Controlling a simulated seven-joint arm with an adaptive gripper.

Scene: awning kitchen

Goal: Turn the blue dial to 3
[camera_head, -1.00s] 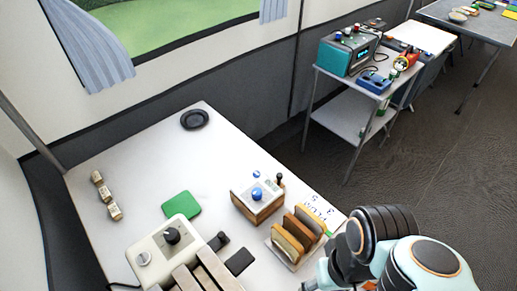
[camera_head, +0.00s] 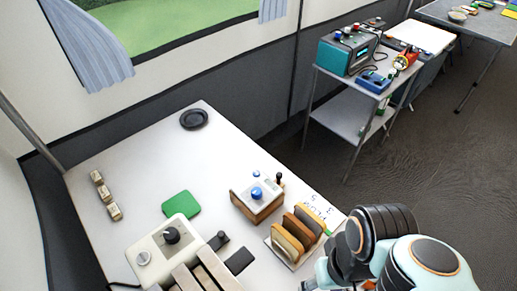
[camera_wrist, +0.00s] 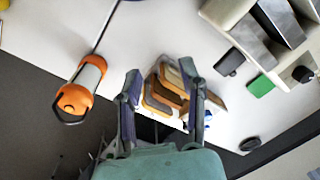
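The blue dial (camera_head: 257,193) sits on the white top of a small wooden-sided box (camera_head: 262,211) on the near table. A smaller blue knob (camera_head: 256,174) and a black-tipped lever (camera_head: 279,179) are at its back. I cannot read the dial's setting. My gripper (camera_wrist: 161,78) is open and empty in the wrist view, its two fingers apart with a toast rack (camera_wrist: 166,92) beyond them. The dial box is mostly hidden behind the right finger there; a bit of blue shows beside it. In the head view my arm is at the bottom right, right of the rack, its fingers mostly hidden.
The rack with brown slices (camera_head: 298,232) stands just right of the box. A cream toaster (camera_head: 172,242) is at the front left, with a green mat (camera_head: 181,203) behind it. An orange-and-grey cylinder (camera_wrist: 80,88) lies left of my gripper.

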